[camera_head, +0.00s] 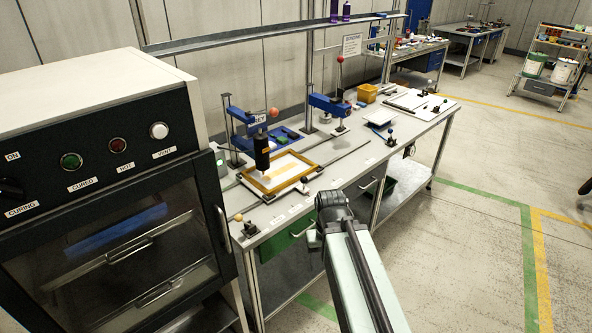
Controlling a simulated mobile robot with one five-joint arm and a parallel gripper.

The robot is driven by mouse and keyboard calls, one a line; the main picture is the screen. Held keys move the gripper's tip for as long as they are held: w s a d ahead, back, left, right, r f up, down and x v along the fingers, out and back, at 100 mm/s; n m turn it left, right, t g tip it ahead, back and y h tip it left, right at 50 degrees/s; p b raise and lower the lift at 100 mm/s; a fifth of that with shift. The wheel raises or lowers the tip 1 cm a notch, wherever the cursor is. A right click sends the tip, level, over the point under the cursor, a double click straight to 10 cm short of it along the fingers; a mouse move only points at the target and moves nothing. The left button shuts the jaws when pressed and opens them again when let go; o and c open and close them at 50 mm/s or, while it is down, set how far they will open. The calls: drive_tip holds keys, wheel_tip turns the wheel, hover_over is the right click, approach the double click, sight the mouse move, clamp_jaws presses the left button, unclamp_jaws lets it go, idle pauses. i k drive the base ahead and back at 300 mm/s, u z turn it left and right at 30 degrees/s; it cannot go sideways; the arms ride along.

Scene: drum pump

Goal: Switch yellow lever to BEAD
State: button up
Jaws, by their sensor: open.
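A small lever with a yellow-orange ball knob (238,217) stands on a dark base (250,229) at the near left front corner of the workbench. Small white labels (278,219) lie along the bench edge to its right; their words are too small to read, so I cannot tell which setting the lever points to. My gripper (314,238) is at the end of my arm, in front of the bench edge, to the right of the lever and well apart from it. It is open and holds nothing that I can see; its fingers are small and partly hidden by my wrist.
A yellow frame (262,187) lies on the bench under a dark cylinder (261,150). A large curing oven (100,130) stands close on the left. The floor (470,250) at right is clear.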

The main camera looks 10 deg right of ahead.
sight(239, 217)
drive_tip(key=u, duration=1.55)
drive_tip(key=k, duration=0.45)
drive_tip(key=u, duration=0.35)
